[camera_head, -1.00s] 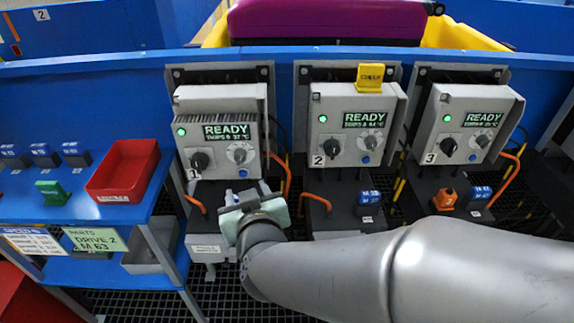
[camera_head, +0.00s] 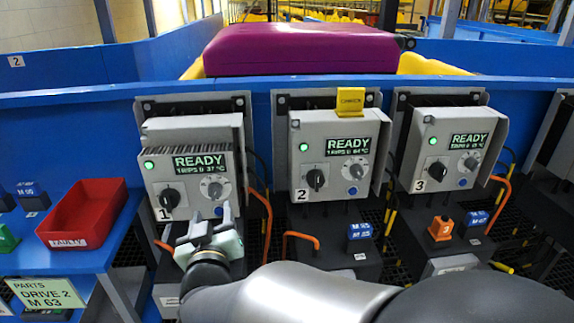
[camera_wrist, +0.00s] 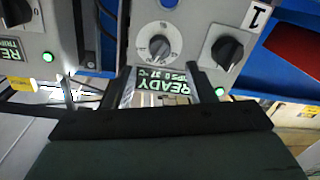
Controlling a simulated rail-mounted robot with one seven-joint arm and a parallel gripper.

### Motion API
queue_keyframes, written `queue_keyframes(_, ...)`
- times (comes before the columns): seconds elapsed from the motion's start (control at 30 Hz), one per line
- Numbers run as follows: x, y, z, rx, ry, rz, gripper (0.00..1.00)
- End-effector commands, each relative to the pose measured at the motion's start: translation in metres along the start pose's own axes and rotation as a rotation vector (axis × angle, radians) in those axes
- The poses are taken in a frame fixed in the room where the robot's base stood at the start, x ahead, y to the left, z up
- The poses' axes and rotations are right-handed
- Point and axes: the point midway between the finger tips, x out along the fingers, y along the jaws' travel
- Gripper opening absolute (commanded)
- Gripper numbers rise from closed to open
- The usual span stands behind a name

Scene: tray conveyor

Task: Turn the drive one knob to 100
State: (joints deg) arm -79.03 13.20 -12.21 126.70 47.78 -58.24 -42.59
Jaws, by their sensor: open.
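Drive one (camera_head: 190,160) is the grey box marked 1, at the left of three boxes in the head view. Its green screen reads READY. A light grey round dial with a scale (camera_head: 214,187) sits at its lower right, and a black knob (camera_head: 169,199) at its lower left. My gripper (camera_head: 214,221) is open and empty just below and in front of the dial. In the wrist view the box is upside down: the dial (camera_wrist: 158,45) lies beyond my gripper's fingers (camera_wrist: 167,88), apart from them, with the black knob (camera_wrist: 227,50) to its right.
Drives two (camera_head: 340,150) and three (camera_head: 450,145) stand to the right. Orange cables (camera_head: 262,220) hang beside drive one. A red tray (camera_head: 82,214) is on the blue shelf at left. A purple case (camera_head: 300,50) lies behind the blue wall.

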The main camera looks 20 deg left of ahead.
Motion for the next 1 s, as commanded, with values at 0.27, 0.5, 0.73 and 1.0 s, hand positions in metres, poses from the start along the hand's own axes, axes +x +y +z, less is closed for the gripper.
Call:
queue_keyframes(0.27,0.049,0.000,0.001,-0.001,0.001,0.001,0.50)
queue_keyframes(0.5,0.063,0.000,0.000,0.001,0.001,0.000,0.50)
queue_keyframes(0.73,0.064,0.000,0.000,0.000,0.000,0.000,0.50)
queue_keyframes(1.0,0.063,0.000,0.000,0.000,0.000,0.000,0.06)
